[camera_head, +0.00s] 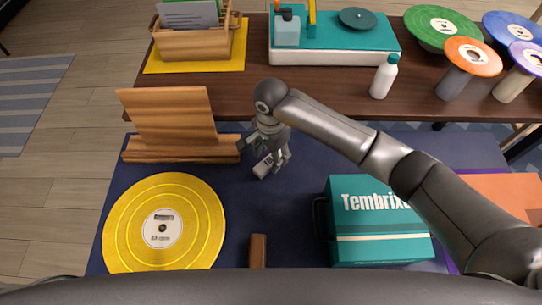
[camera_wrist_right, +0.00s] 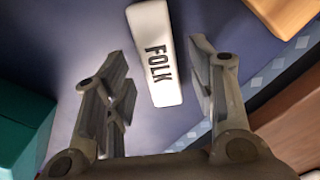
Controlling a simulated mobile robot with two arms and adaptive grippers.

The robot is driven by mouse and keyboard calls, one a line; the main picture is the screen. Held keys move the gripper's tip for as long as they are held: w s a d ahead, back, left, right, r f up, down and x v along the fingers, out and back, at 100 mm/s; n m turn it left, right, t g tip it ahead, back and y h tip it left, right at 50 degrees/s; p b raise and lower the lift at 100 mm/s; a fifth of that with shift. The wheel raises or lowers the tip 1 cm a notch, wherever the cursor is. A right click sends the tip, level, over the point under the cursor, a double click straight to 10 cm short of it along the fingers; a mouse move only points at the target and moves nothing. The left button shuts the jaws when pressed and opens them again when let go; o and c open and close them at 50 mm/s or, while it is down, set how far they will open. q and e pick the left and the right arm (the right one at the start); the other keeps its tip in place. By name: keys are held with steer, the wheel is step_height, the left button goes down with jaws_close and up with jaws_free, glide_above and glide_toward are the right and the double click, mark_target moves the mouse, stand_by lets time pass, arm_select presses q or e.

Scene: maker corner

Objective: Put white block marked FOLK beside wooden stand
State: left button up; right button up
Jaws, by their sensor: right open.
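The white block marked FOLK (camera_wrist_right: 154,55) lies on the dark blue mat, between the two fingers in the right wrist view. In the head view the block (camera_head: 263,167) shows just below my right gripper (camera_head: 273,155), partly covered by it. My right gripper (camera_wrist_right: 160,95) is open and above the block, with a gap on both sides. The wooden stand (camera_head: 172,127) is upright to the left of the gripper, with its base close to it. A corner of wood, seemingly the stand (camera_wrist_right: 285,12), shows at the wrist view's top right. My left gripper is not in view.
A yellow record (camera_head: 118,228) lies in front of the stand. A teal Tembrix case (camera_head: 380,250) stands to the right, and a small brown block (camera_head: 258,250) lies at the front. A white bottle (camera_head: 381,80) stands on the wooden shelf behind.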

mark_target(271, 159)
step_height(271, 159, up, 10)
steer(key=b, duration=0.1)
stand_by(1.5)
